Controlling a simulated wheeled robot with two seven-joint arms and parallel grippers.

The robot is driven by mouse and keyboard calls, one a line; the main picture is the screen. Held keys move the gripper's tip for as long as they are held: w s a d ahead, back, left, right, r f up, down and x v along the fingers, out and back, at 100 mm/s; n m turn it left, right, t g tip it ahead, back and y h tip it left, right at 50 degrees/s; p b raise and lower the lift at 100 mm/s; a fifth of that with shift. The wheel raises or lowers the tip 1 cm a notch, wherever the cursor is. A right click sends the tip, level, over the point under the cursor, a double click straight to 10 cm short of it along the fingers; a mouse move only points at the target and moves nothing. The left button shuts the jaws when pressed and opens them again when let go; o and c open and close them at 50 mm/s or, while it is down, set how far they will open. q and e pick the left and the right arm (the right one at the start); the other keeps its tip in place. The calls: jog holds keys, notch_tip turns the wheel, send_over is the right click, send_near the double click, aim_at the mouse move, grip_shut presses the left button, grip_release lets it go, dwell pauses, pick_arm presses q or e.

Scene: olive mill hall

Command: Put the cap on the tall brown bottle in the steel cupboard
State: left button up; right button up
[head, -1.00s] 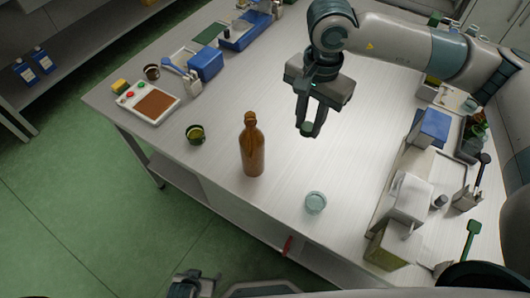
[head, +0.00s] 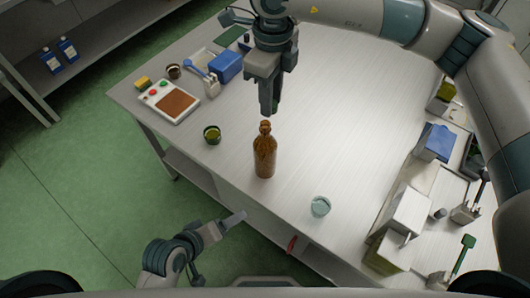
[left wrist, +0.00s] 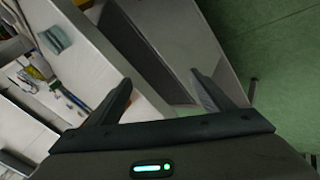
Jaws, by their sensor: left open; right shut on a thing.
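The tall brown bottle (head: 264,158) stands upright on the pale bench top near its front edge, not in a cupboard. My right gripper (head: 269,112) points down just above the bottle's neck. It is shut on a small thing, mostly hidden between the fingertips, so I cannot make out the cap. Whether it touches the bottle mouth I cannot tell. My left gripper (head: 240,216) is low in front of the bench edge; its fingers are apart and empty in the left wrist view (left wrist: 160,92). I cannot make out a steel cupboard for certain.
A tray with a brown panel (head: 175,104) and a blue box (head: 226,66) are farther back. Boxes (head: 407,214) line the right side. The middle bench is clear.

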aim_at(260, 155)
jog(key=shift+a+r+m, duration=0.4)
jog(key=shift+a+m, duration=0.1)
jog(key=shift+m, duration=0.1)
jog(key=shift+w, duration=0.1)
pick_arm(q)
jog(key=w+d+r+n+t+h, duration=0.1)
jog(key=w+d+r+n+t, duration=0.1)
jog(key=n, duration=0.6)
jog(key=w+d+r+n+t+h, duration=0.1)
jog(key=w+d+r+n+t, duration=0.2)
jog(key=n, duration=0.6)
jog(key=w+d+r+n+t, duration=0.2)
jog(key=w+r+n+t, duration=0.2)
jog(key=r+n, duration=0.3)
jog(key=shift+w+d+r+n+t+h, duration=0.1)
jog(key=shift+w+d+n+t+h, duration=0.1)
jog(key=shift+w+n, duration=0.35)
jog(key=shift+w+d+r+n+t+h, duration=0.1)
jog(key=shift+w+d+n+h, duration=0.15)
jog(key=shift+n, duration=0.4)
pick_arm(e)
jog(key=shift+a, duration=0.1)
pick_arm(q)
jog(key=shift+w, duration=0.15)
pick_arm(e)
jog(key=shift+r, duration=0.1)
